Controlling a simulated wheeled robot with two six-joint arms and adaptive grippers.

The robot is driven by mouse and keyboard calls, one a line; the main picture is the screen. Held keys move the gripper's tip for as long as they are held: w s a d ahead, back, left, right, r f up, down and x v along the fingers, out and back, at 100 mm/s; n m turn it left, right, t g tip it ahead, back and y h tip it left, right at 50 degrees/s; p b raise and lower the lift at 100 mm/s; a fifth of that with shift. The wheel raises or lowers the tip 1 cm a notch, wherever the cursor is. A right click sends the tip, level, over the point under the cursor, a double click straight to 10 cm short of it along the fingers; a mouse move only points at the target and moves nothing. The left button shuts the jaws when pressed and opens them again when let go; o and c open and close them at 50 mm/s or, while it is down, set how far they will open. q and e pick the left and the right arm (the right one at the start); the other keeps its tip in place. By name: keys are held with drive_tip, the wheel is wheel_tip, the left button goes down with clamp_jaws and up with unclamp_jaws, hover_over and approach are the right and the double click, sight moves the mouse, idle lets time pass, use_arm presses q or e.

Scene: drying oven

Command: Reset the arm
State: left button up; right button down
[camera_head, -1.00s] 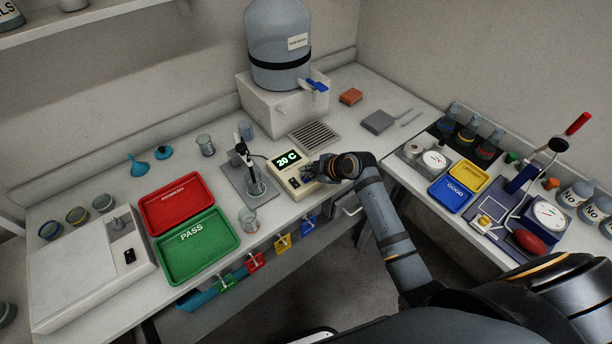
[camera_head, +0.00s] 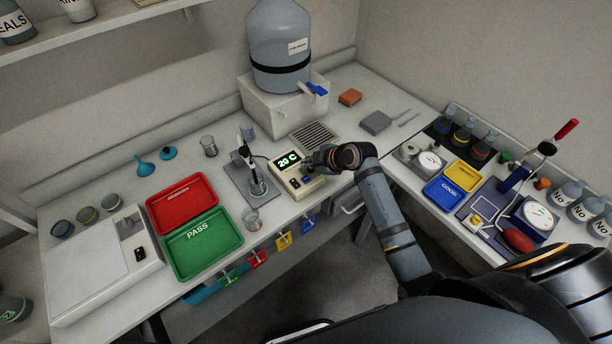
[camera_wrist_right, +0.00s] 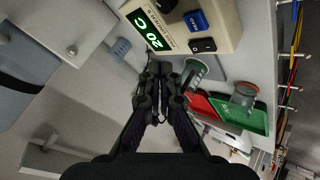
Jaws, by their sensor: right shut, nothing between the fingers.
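My right gripper (camera_head: 312,162) is at the far end of my right arm, close to the cream control box (camera_head: 289,184) with the green "20 C" display. In the right wrist view its two fingers (camera_wrist_right: 161,70) are together with nothing between them. The control box (camera_wrist_right: 205,20) lies above the fingertips there, apart from them in the picture. A probe stand with a glass beaker (camera_head: 257,187) is left of the box. My left gripper is not in view.
Red (camera_head: 182,203) and green PASS trays (camera_head: 203,244) lie left of the stand. A large bottle (camera_head: 280,50) with a blue tap stands behind on a white block. Yellow and blue trays (camera_head: 443,194) and a lever press (camera_head: 520,175) are on the right bench.

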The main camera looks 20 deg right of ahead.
idle(0.7)
drive_tip(key=s+d+m+g+h, duration=0.25)
drive_tip(key=s+m, duration=0.45)
drive_tip(key=s, duration=0.6)
drive_tip(key=s+d+m+g+h, duration=0.3)
drive_tip(key=s+m, duration=0.4)
drive_tip(key=s, duration=0.6)
drive_tip(key=s+d+f+b, duration=0.1)
drive_tip(key=d+f, duration=0.1)
drive_tip(key=f, duration=1.2)
drive_tip(key=s+d+f+b, duration=0.1)
drive_tip(key=d+f+b, duration=0.1)
drive_tip(key=f, duration=1.2)
drive_tip(key=s+d+f+m+g+b, duration=0.1)
drive_tip(key=s+f, duration=1.8)
drive_tip(key=f, duration=0.1)
drive_tip(key=shift+b, duration=0.4)
